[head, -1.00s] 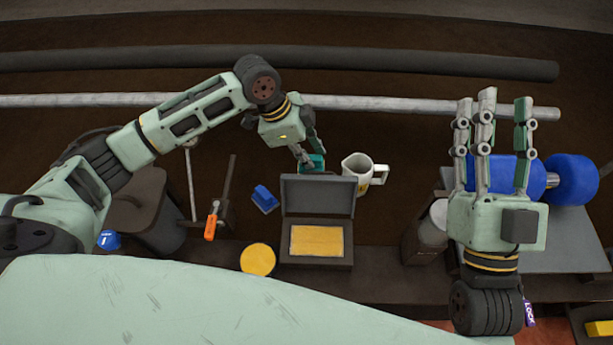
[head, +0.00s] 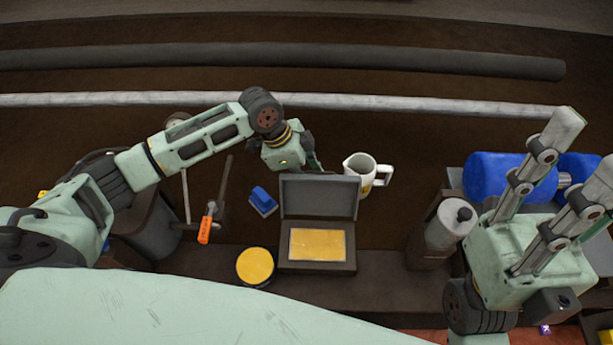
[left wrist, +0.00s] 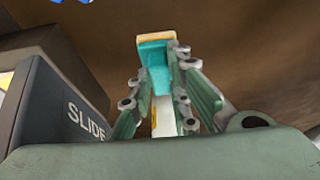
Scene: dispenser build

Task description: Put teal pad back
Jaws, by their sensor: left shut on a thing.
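My left gripper (head: 312,163) reaches down behind the raised lid of a dark case (head: 318,197). In the left wrist view, the gripper (left wrist: 168,75) is shut on the teal pad (left wrist: 154,68), which has a tan far edge. The lid hides the pad in the head view. A dark panel marked "SLIDE" (left wrist: 70,105) stands close on the left in the left wrist view. The open case holds a yellow pad (head: 318,244). My right gripper (head: 585,160) is at the far right, fingers up and spread, empty.
A white mug (head: 362,175) stands right of the lid. A blue block (head: 263,201), an orange-handled tool (head: 206,225) and a round yellow-topped tin (head: 255,265) are left of the case. A grey canister (head: 449,225) and blue dumbbell (head: 500,177) are at the right.

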